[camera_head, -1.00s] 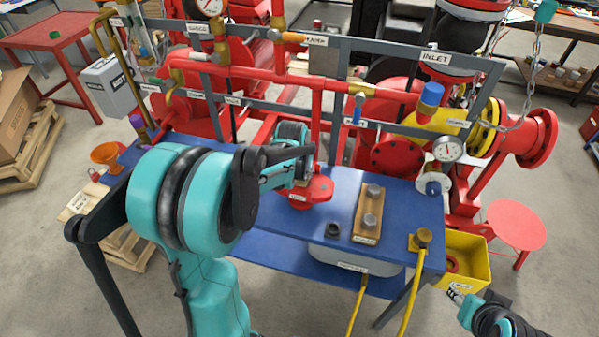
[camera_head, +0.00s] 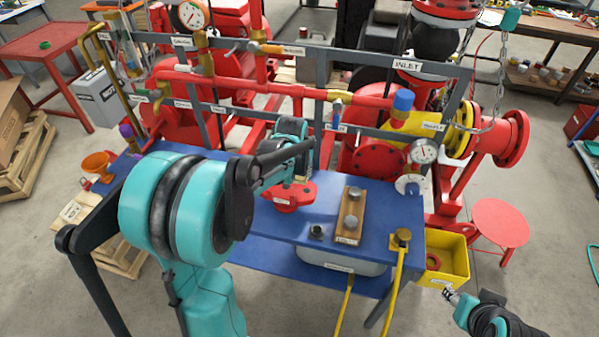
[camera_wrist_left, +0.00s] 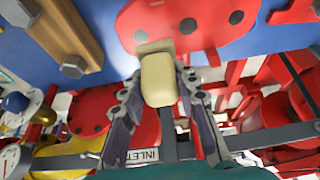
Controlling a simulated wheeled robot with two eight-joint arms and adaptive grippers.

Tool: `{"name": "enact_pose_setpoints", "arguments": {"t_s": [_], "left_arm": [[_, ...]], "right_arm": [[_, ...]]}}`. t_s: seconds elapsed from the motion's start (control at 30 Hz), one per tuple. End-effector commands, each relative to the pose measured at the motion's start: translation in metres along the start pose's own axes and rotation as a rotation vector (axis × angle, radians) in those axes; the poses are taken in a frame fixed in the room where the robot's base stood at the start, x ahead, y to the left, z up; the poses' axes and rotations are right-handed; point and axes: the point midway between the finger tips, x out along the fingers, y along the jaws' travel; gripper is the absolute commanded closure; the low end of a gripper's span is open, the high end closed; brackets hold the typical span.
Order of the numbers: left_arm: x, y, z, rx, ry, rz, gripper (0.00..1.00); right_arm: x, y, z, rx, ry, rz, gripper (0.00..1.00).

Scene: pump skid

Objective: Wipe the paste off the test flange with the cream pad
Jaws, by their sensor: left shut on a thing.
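The test flange is a red plate (camera_head: 296,192) on the blue bench; in the left wrist view the red flange (camera_wrist_left: 215,32), with dark bolt holes, fills the top middle. My left gripper (camera_wrist_left: 160,88) is shut on the cream pad (camera_wrist_left: 158,82), a small block between its fingers. The pad's far end overlaps the flange edge in that view; I cannot tell whether they touch. A darker tan strip shows at that end. I cannot make out paste. My right gripper (camera_head: 449,294) is at lower right, away from the bench, too small to read.
A wooden board with bolts (camera_head: 349,217) and a dark nut (camera_head: 316,232) sit right of the flange. A pipe frame (camera_head: 350,43) with gauges stands behind. An orange funnel (camera_head: 96,165) is on the left. A yellow bin (camera_head: 447,262) stands right of the bench.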

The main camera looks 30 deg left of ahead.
Motion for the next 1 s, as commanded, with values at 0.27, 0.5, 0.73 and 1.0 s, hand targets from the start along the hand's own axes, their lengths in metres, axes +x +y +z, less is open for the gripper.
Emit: {"name": "enact_pose_setpoints", "arguments": {"t_s": [0.27, 0.5, 0.73, 1.0], "left_arm": [[-0.024, 0.002, -0.014, 0.002, 0.000, 0.000, 1.00], [-0.030, 0.003, -0.018, 0.002, 0.000, 0.001, 1.00], [-0.029, 0.003, -0.018, 0.002, 0.000, 0.001, 1.00], [-0.030, 0.002, -0.018, 0.002, 0.000, 0.001, 1.00]], "right_arm": [[-0.017, 0.000, -0.012, 0.000, 0.000, 0.000, 0.60], [-0.021, 0.000, -0.015, 0.000, 0.000, 0.000, 0.60], [-0.020, 0.000, -0.014, 0.000, 0.000, 0.000, 0.60], [-0.022, 0.000, -0.016, 0.000, 0.000, 0.000, 0.60]]}}
